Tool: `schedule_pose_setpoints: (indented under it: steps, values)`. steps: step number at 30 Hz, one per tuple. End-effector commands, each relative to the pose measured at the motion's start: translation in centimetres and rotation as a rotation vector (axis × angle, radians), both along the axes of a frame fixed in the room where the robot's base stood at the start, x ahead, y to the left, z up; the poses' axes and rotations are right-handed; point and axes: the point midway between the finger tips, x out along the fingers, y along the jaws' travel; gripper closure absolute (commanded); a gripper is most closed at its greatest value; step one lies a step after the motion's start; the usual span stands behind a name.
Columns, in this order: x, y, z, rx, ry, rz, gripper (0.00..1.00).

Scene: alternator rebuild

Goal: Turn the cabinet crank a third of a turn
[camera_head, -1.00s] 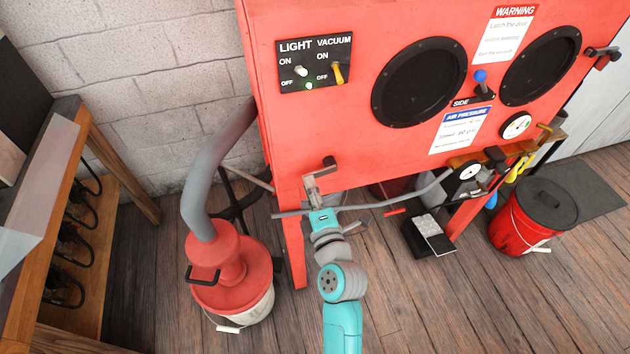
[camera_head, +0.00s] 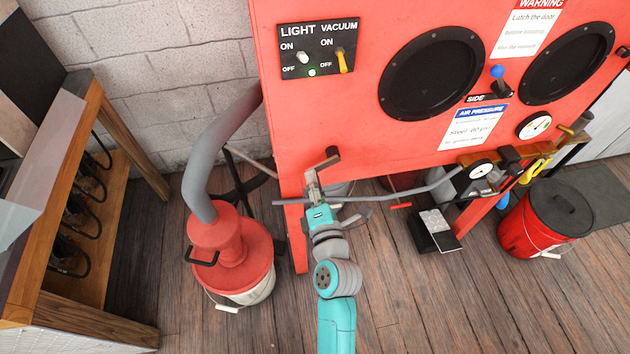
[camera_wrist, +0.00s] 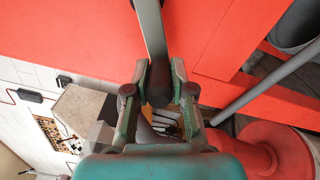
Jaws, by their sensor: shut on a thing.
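The crank (camera_head: 322,164) is a grey arm at the lower left of the red cabinet's front (camera_head: 340,120). In the wrist view its grey arm (camera_wrist: 150,30) comes down from the top and ends in a dark round grip (camera_wrist: 158,88). My gripper (camera_wrist: 160,72) is shut on this grip, with one finger on each side. In the head view my gripper (camera_head: 316,192) is at the crank, below the cabinet's lower edge, and its fingers partly hide the grip.
A red vacuum (camera_head: 235,255) with a grey hose stands left of my arm. A thin grey pipe (camera_head: 395,195) runs close behind my gripper. A red bucket (camera_head: 525,235) stands at right, and a wooden bench (camera_head: 130,225) at left. The floor in front is clear.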

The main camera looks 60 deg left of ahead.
Motion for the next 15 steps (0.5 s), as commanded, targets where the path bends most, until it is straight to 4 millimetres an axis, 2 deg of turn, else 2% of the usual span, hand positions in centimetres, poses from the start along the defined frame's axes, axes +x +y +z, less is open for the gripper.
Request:
schedule_pose_setpoints:
  steps: [3,4,6,7,15]
  values:
    - [-0.01,-0.02,0.02,0.001,0.001,0.0,1.0]
    - [-0.02,-0.02,0.03,0.001,0.001,0.0,0.72]
    - [-0.02,-0.02,0.03,0.001,0.001,0.0,0.55]
    - [-0.02,-0.02,0.03,0.0,0.001,0.0,0.51]
    - [-0.01,-0.03,0.01,0.0,0.001,0.0,0.51]
